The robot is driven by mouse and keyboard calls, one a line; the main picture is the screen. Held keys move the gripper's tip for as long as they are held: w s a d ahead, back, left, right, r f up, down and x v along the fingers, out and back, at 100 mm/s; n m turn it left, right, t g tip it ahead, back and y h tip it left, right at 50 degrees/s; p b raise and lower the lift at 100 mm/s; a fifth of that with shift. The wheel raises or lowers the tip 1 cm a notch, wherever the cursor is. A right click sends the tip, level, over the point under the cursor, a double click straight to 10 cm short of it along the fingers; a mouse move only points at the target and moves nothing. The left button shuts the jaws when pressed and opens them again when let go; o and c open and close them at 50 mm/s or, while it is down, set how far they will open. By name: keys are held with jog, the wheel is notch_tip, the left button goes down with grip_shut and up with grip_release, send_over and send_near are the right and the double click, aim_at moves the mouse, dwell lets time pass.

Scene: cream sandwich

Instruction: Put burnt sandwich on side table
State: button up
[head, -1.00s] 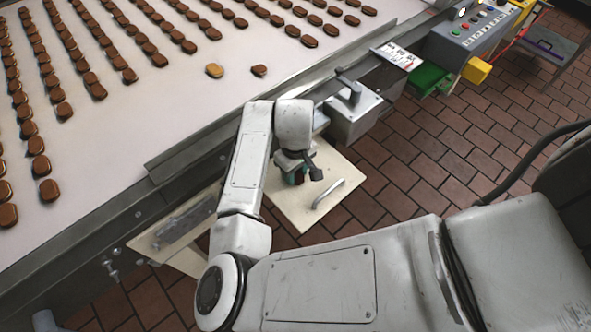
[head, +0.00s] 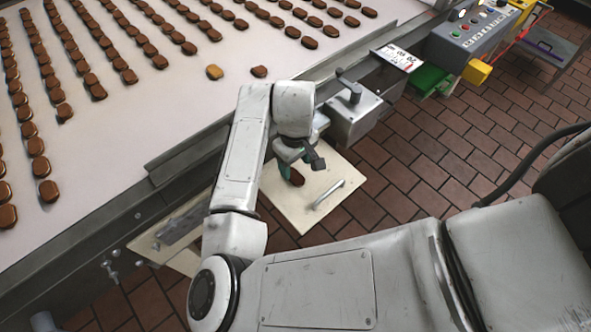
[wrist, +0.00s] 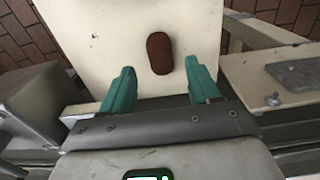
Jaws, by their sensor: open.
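A dark brown sandwich (wrist: 159,53) lies on the cream side table (wrist: 100,45) in the wrist view. My gripper (wrist: 160,80) is open and empty, its two green fingers wide apart, with the sandwich beyond and between the tips. In the head view the sandwich (head: 297,177) lies on the side table (head: 325,215), just beside my gripper (head: 287,165), which hangs over the table's upper left part. The far finger is partly hidden by the wrist there.
The conveyor (head: 130,120) carries rows of brown sandwiches, with one lighter sandwich (head: 214,72) and a dark one (head: 259,72) apart near its edge. A metal handle (head: 329,194) stands on the side table. A metal box with a lever (head: 354,112) is close behind my gripper.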

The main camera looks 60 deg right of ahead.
aim_at(296, 177)
notch_tip(296, 177, up, 7)
jog(key=shift+r, duration=0.15)
dwell(0.4)
